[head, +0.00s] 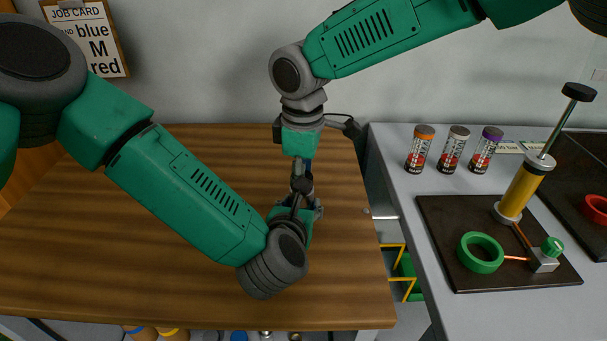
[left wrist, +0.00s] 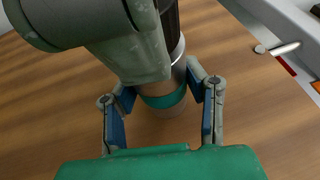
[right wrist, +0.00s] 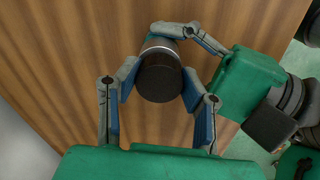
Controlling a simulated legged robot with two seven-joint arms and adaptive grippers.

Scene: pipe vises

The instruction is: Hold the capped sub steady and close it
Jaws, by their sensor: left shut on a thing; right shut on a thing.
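The capped sub stands upright over the wooden table, mostly hidden by my grippers in the head view. In the left wrist view its body (left wrist: 176,108) is metallic with a teal band low down, and a dark section shows above. My left gripper (left wrist: 165,94) is shut on the lower body. In the right wrist view the round dark cap (right wrist: 160,82) is seen from above, between the blue pads of my right gripper (right wrist: 158,88), which is shut on it. In the head view my left gripper (head: 297,210) sits below my right gripper (head: 302,178). The cap's seam is not clear.
The wooden table (head: 150,265) is otherwise clear. On the grey bench (head: 400,215) at right stand three labelled tubes (head: 452,150) and a dark mat (head: 450,255) with a yellow pump (head: 520,192) and green ring (head: 480,252). A job card (head: 85,35) hangs at left.

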